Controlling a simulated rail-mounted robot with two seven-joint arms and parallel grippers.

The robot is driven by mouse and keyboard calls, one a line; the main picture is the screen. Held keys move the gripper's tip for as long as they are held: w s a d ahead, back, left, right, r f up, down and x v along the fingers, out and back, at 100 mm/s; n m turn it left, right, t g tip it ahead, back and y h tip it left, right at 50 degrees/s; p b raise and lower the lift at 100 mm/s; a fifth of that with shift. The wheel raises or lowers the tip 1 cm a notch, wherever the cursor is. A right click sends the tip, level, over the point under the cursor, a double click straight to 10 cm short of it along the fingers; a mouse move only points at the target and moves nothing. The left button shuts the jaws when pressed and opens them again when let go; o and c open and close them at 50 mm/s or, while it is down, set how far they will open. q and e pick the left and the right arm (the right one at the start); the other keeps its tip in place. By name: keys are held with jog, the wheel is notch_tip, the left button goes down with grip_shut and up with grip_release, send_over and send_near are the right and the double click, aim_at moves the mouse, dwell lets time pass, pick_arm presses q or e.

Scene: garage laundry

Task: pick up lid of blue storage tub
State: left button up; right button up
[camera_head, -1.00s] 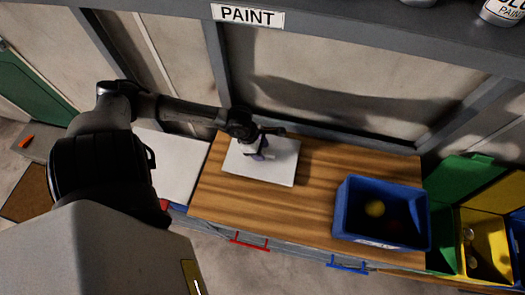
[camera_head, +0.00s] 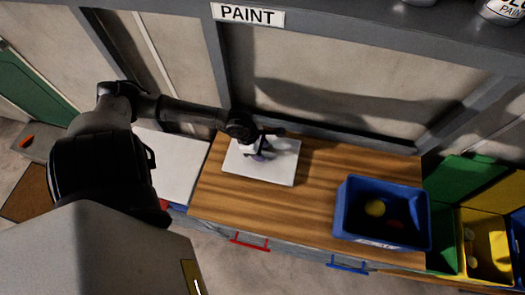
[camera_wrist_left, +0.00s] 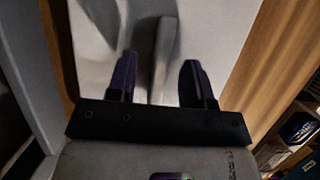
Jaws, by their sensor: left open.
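The lid (camera_head: 283,174) is a flat pale rectangle lying on the wooden worktop, apart from the open blue storage tub (camera_head: 400,187) to its right. The tub holds a yellow round thing and something red. My left gripper (camera_head: 262,150) is over the lid, pointing down at it. In the left wrist view its two dark purple fingers (camera_wrist_left: 157,75) are apart, with a raised grey bar, the lid's handle (camera_wrist_left: 163,45), between them. The pale lid surface (camera_wrist_left: 212,25) shows beyond. I cannot tell whether the fingers touch the handle. My right gripper is out of view.
The wooden worktop (camera_head: 315,205) has free room between lid and tub. A wall with a PAINT shelf (camera_head: 345,30) rises behind. Yellow (camera_head: 487,222) and green bins stand at the right. A white surface (camera_head: 172,160) lies left of the worktop.

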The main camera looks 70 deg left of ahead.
pick_arm(q)
jog(key=shift+c, duration=0.2)
grip_shut()
jog(key=shift+r, duration=0.1)
